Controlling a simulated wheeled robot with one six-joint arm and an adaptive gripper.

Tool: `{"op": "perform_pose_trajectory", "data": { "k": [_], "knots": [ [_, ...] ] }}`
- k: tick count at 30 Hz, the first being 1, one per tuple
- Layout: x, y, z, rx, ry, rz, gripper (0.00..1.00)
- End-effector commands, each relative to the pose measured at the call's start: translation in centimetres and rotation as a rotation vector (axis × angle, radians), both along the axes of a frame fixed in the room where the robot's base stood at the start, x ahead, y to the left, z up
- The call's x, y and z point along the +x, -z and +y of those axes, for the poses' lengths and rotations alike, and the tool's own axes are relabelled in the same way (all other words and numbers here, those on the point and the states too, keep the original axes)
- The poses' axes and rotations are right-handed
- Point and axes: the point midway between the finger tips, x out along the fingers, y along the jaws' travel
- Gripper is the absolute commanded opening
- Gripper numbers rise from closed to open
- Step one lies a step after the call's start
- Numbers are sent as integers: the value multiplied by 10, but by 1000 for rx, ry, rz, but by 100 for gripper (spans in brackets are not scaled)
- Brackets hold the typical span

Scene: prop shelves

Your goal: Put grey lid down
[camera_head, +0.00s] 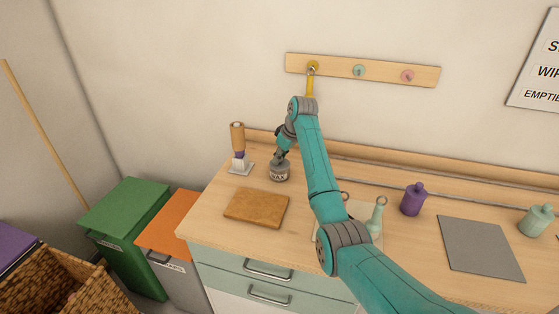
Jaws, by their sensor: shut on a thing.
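My arm reaches over the counter to a small jar labelled WAX (279,175), which stands upright near the back left of the worktop. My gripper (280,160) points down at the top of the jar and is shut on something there. The grey lid is small and mostly hidden by the fingers. It appears to be at the jar's top, but I cannot tell whether it rests on the jar or is just above it.
A brown board (256,208) lies in front of the jar, and a brush (239,150) stands on its left. A purple bottle (413,199), a grey mat (480,249) and a pale green bottle (537,220) are to the right. Bins (125,225) stand left of the counter.

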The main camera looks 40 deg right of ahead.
Motion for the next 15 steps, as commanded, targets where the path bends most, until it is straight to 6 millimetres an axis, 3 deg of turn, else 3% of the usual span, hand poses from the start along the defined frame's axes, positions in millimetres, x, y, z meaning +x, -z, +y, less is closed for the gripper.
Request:
{"op": "perform_pose_trajectory", "data": {
  "k": [15],
  "knots": [
    [1, -86, 0, -1, 0, -4, 0]
  ]
}}
